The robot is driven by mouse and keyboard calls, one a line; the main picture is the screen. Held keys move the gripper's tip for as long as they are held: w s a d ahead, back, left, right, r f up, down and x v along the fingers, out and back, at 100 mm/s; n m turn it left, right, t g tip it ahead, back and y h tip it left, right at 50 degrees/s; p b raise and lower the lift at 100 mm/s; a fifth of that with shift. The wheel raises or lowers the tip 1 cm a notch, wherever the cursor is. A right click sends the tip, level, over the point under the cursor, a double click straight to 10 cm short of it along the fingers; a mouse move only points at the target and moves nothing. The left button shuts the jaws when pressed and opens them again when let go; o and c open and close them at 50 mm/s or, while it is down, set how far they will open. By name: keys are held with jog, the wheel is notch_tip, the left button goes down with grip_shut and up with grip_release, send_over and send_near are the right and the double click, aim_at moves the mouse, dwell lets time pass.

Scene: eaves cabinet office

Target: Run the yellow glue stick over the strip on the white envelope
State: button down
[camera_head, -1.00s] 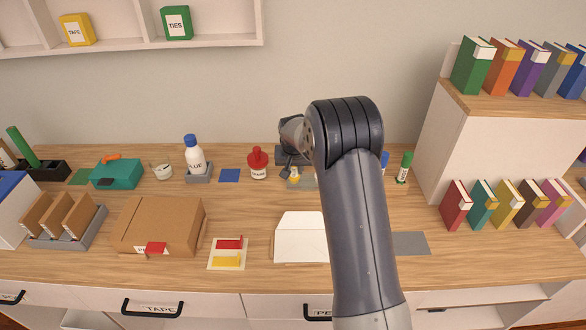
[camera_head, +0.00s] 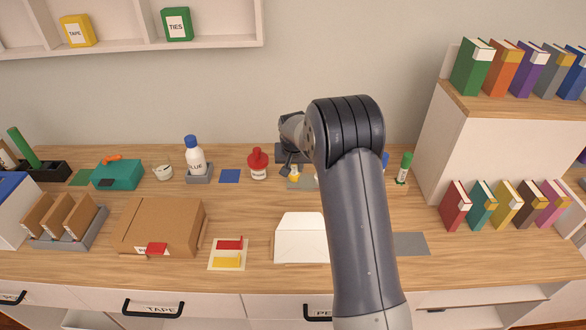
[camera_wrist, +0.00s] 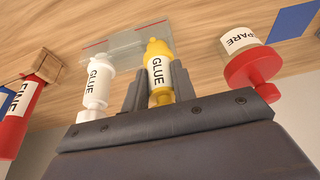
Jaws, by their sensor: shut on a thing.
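The yellow glue stick (camera_wrist: 159,72) has a white GLUE label and stands upright at the back of the desk. My gripper (camera_wrist: 158,84) is shut on it, with one dark finger on each side. In the head view the glue stick (camera_head: 294,172) is small and partly hidden by my gripper (camera_head: 289,167).
A white glue stick (camera_wrist: 97,86) stands close beside my gripper. A cardboard box (camera_head: 160,225) and a red-and-yellow card (camera_head: 228,255) lie left of the envelope.

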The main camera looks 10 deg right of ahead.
jog(key=shift+r+p, duration=0.7)
jog(key=shift+r, duration=0.95)
